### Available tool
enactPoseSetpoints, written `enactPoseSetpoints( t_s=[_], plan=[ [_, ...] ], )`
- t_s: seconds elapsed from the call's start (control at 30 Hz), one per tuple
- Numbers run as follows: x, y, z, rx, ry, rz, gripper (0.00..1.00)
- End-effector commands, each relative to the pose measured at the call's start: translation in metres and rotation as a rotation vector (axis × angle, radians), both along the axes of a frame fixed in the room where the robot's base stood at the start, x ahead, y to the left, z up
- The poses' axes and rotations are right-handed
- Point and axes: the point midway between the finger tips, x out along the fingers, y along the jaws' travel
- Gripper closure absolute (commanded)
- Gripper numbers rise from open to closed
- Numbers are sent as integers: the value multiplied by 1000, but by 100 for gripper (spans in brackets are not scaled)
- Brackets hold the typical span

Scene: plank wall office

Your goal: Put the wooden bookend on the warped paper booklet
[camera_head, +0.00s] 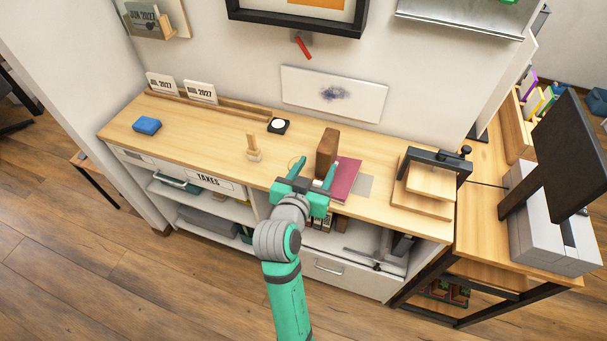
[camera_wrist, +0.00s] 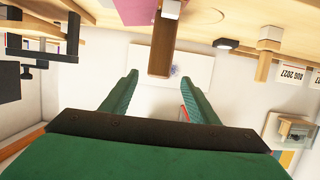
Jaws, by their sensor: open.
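The wooden bookend (camera_head: 327,148), a brown upright block, stands on the long wooden counter just left of the maroon booklet (camera_head: 346,176). In the wrist view, the bookend (camera_wrist: 163,45) appears upside down, beyond my fingertips and roughly centred between them. The booklet (camera_wrist: 138,10) is partly cut off at that view's top edge. My gripper (camera_head: 314,167) is open and empty at the counter's front edge, on the near side of the bookend; it also shows in the wrist view (camera_wrist: 160,77). It partly hides the bookend's foot in the head view. I cannot tell whether bookend and booklet touch.
A small wooden stand (camera_head: 254,149) and a black square with a white disc (camera_head: 278,125) are left of the bookend. A wooden device with a black frame (camera_head: 430,183) stands at right. A blue block (camera_head: 147,125) lies far left. Shelves are below the counter.

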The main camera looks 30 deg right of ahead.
Motion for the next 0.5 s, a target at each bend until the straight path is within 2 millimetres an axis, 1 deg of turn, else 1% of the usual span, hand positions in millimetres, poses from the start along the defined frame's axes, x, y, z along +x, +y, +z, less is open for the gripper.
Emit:
enactPoseSetpoints(
  t_s=[0.17,0.27,0.37,0.47,0.5],
  plan=[
    [-1,1,1,0,0,0,45],
    [-2,5,-5,-2,6,14,45],
    [-4,18,-21,-15,22,60,45],
    [-10,42,-45,-33,42,140,45],
    [-13,53,-55,-40,50,176,45]
  ],
)
